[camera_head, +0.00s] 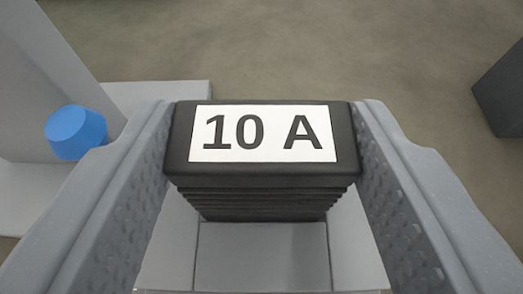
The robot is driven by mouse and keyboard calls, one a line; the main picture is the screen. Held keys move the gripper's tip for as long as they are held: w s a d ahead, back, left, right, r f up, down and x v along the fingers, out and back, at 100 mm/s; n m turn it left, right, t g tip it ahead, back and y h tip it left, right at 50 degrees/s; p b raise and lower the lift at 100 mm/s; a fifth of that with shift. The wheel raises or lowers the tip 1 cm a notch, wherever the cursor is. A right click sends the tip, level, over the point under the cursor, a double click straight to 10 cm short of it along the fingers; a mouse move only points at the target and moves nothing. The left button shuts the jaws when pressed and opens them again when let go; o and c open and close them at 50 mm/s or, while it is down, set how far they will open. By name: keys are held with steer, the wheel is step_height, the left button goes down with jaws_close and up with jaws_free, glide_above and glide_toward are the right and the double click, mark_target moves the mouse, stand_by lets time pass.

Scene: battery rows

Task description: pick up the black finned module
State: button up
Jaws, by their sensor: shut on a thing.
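The black finned module (262,181) is in the middle of the head camera view. It has a white label reading "10 A" on its face and stacked fins below. My gripper (265,150) is shut on it, with one grey textured finger against its left side and the other against its right side. The lower part of the module narrows away from the camera, and its underside is hidden.
A light grey structure (30,85) with a blue round knob (76,132) stands at the left. A grey surface (262,255) lies below the module. A dark box (503,90) is at the right edge. The brown-grey floor (300,50) beyond is clear.

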step_height(320, 180, up, 2)
steer(key=shift+r, duration=0.15)
steer(key=shift+s+r, duration=0.25)
steer(key=s+d+r+b, duration=0.1)
steer(key=s+d+b, duration=0.2)
steer(key=s+b, duration=0.9)
steer(key=s, duration=0.3)
steer(key=shift+d, duration=0.2)
